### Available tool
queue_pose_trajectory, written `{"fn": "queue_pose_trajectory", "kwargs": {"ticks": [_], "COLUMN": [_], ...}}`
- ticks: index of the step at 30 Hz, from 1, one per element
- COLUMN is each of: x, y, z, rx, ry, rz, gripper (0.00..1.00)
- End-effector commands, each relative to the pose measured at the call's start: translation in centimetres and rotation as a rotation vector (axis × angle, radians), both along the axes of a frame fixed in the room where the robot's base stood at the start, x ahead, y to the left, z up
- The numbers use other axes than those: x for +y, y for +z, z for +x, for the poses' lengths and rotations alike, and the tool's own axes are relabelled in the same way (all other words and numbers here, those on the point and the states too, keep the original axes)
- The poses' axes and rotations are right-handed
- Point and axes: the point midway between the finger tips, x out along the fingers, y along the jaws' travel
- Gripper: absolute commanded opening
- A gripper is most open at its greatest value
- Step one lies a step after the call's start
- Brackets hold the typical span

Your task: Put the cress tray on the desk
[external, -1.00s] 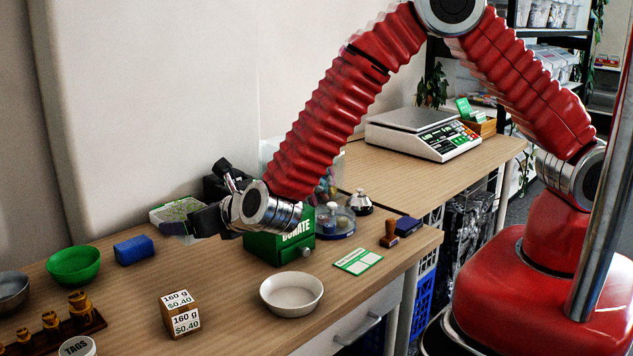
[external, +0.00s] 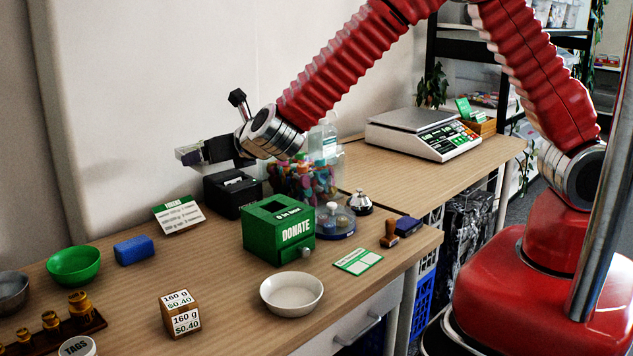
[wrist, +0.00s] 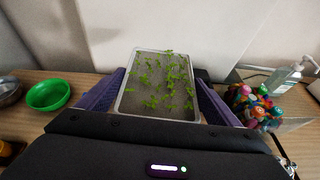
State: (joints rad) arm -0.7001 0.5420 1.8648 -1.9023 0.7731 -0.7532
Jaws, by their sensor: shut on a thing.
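The cress tray (wrist: 158,85) is a shallow pale rectangular tray with small green sprouts on a grey bed. In the wrist view it sits between the two purple fingers of my gripper (wrist: 155,100), which is shut on its sides. In the external view my gripper (external: 192,154) is raised above the back of the wooden desk (external: 130,290), in front of the pale wall. Only a small grey part by the fingertips shows there, and the sprouts cannot be made out.
Below my gripper stand a sign card (external: 180,215) and a black printer (external: 232,193). A green donate box (external: 278,232), a jar of colourful items (external: 305,182), a white bowl (external: 291,294), a green bowl (external: 75,266) and a blue block (external: 134,250) also stand around. Bare wood lies between them.

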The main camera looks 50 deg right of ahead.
Motion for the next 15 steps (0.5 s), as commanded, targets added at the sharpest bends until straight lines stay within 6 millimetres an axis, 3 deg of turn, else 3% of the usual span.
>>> {"fn": "queue_pose_trajectory", "kwargs": {"ticks": [1, 6, 15], "x": [-2.0, -7.9, -18.7], "y": [0.0, 0.1, 0.2], "z": [0.9, 3.2, 5.9], "rx": [-0.001, -0.003, -0.005], "ry": [-0.026, -0.098, -0.224], "rz": [0.0, -0.001, -0.002], "gripper": [0.6, 0.6, 0.6]}}
